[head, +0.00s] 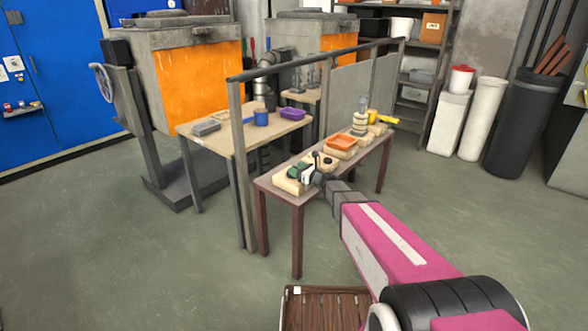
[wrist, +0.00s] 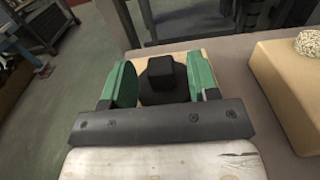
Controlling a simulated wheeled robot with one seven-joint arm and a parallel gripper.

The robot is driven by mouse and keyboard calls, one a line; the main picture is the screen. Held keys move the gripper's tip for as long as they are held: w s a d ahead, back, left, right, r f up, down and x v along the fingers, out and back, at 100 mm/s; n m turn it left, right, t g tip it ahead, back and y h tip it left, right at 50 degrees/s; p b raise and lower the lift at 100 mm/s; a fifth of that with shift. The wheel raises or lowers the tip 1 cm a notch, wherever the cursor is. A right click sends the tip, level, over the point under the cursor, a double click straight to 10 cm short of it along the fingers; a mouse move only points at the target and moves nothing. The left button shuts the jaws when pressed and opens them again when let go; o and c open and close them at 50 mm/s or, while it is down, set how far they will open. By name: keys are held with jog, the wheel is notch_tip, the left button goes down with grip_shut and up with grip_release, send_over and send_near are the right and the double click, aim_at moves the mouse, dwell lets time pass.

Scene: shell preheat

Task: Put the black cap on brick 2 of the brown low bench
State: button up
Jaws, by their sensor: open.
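The black cap (wrist: 160,82) sits on a tan brick (wrist: 196,54) in the wrist view, a dark round base with a square knob on top. My gripper (wrist: 158,86) is open, with one green finger on each side of the cap. I cannot tell whether the fingers touch it. In the head view, my gripper (head: 300,172) is over the near-left end of the brown low bench (head: 270,184), above the end brick (head: 287,184). The cap is hard to make out there. No brick numbers are readable.
A second brick (wrist: 290,85) with a pale woven ball (wrist: 308,42) stands to the right in the wrist view. Farther along the bench are an orange tray (head: 341,142) and a stacked ring piece (head: 360,122). A grey railing (head: 236,150) runs behind the bench.

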jog(key=v, duration=0.9)
jog(key=shift+s+d+r, duration=0.1)
jog(key=shift+s+d, duration=0.15)
jog(key=s+d+f+n+g+h, duration=0.1)
jog(key=s+f+n+g+h, duration=0.1)
jog(key=s+n+g, duration=0.35)
jog(key=s+f+n+g+h, duration=0.2)
jog(key=s+f+n+h, duration=0.1)
jog(key=s+n, duration=0.6)
jog(key=s+d+n+g+h, duration=0.3)
jog(key=s+d+n+h, duration=0.6)
jog(key=s+d+n, duration=0.2)
jog(key=shift+s+d+f, duration=0.35)
jog(key=shift+s+d, duration=0.25)
jog(key=shift+d, duration=0.55)
